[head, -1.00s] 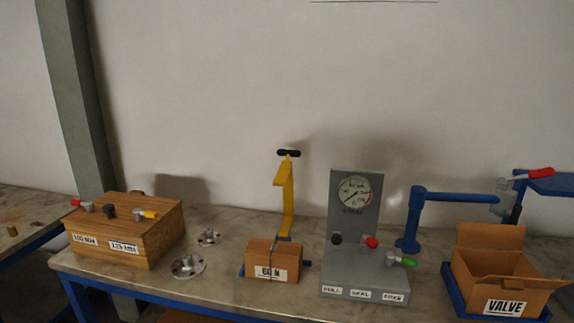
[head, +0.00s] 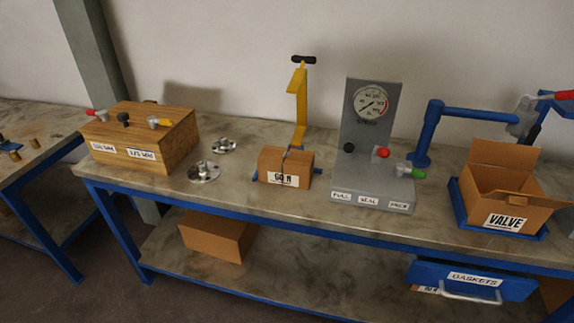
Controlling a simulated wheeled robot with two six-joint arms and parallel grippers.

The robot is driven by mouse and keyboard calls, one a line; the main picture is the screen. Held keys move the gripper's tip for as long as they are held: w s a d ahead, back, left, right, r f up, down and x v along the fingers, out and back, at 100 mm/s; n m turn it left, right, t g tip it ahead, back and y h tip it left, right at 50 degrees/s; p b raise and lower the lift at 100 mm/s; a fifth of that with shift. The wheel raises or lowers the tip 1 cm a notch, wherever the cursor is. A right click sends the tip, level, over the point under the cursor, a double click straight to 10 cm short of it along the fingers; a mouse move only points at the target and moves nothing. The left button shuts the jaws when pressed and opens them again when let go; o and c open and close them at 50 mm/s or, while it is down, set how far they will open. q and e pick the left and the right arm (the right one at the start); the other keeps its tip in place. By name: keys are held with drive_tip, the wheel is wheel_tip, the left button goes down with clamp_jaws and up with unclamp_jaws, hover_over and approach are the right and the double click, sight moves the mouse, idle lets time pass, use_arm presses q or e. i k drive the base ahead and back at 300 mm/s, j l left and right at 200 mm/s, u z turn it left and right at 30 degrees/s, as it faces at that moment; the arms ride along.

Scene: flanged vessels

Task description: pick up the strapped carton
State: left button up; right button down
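A small brown carton (head: 270,163) labelled "60 N" sits on the bench top near the middle of the head view. A thin dark strap appears to cross its top. Behind it stands a yellow upright tool (head: 301,95) with a black T-handle. Blue parts show at both sides of the carton's base. Another plain brown carton (head: 217,236) lies on the lower shelf; no strap can be made out on it. Neither of my grippers is in view.
A wooden box (head: 172,140) with knobs and two metal flanges (head: 203,171) stand left of the carton. A grey gauge stand (head: 372,190), a blue arm (head: 428,135) and an open "VALVE" box (head: 505,220) stand right. A blue "GASKETS" case (head: 430,272) is below the bench.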

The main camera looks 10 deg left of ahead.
sight(283, 166)
drive_tip(key=i+j+z, duration=0.15)
drive_tip(key=j+z, duration=0.2)
drive_tip(key=j, duration=0.25)
drive_tip(key=j+z, duration=0.4)
drive_tip(key=j, duration=0.2)
drive_tip(key=j+z, duration=0.35)
drive_tip(key=j, duration=0.25)
